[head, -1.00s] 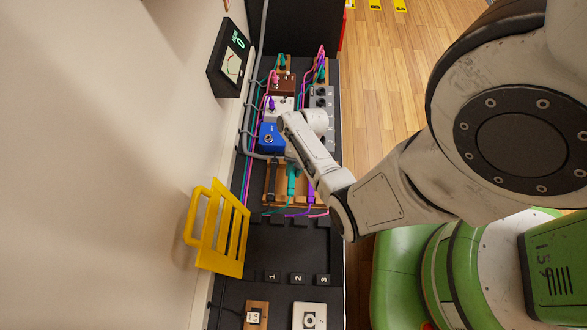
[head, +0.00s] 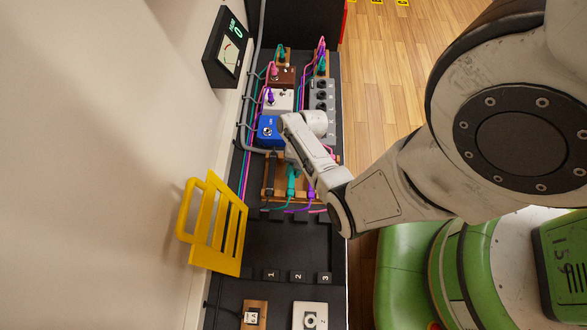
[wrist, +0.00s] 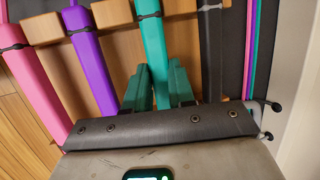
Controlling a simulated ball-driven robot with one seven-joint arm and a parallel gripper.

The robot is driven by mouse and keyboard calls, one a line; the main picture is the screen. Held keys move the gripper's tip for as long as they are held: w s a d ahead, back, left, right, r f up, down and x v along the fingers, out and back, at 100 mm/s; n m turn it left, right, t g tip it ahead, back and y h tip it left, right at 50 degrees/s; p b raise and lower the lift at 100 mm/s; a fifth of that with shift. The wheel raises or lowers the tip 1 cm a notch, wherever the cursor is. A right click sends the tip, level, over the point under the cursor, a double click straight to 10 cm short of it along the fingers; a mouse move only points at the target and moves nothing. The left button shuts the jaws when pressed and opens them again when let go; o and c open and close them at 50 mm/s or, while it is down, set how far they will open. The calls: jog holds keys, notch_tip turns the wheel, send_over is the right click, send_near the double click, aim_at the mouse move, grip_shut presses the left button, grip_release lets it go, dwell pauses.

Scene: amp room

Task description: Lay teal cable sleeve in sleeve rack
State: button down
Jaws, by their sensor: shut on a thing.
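The teal cable sleeve (wrist: 153,42) lies lengthwise over the wooden sleeve rack (wrist: 114,12) in the wrist view, between a purple sleeve (wrist: 92,62) and a black sleeve (wrist: 211,50). A pink sleeve (wrist: 35,75) is further left. My gripper (wrist: 158,84) has its two dark green fingers on either side of the teal sleeve and is shut on it. I cannot tell whether the sleeve rests fully in its slot. In the head view the teal sleeve (head: 291,183) shows below my wrist, over the rack (head: 268,190); my arm hides the fingers.
A blue pedal (head: 269,132) and other pedals stand just beyond the rack. A yellow slatted holder (head: 216,225) sticks out from the wall at left. Slots numbered 1 to 3 (head: 298,275) line the nearer black board, which has bare room before them.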

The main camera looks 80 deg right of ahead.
jog(key=shift+f, duration=0.15)
jog(key=c, duration=0.9)
grip_release()
jog(key=p+v, duration=0.5)
jog(key=v, duration=0.5)
jog(key=shift+d+r, duration=0.15)
jog(key=shift+r, duration=0.2)
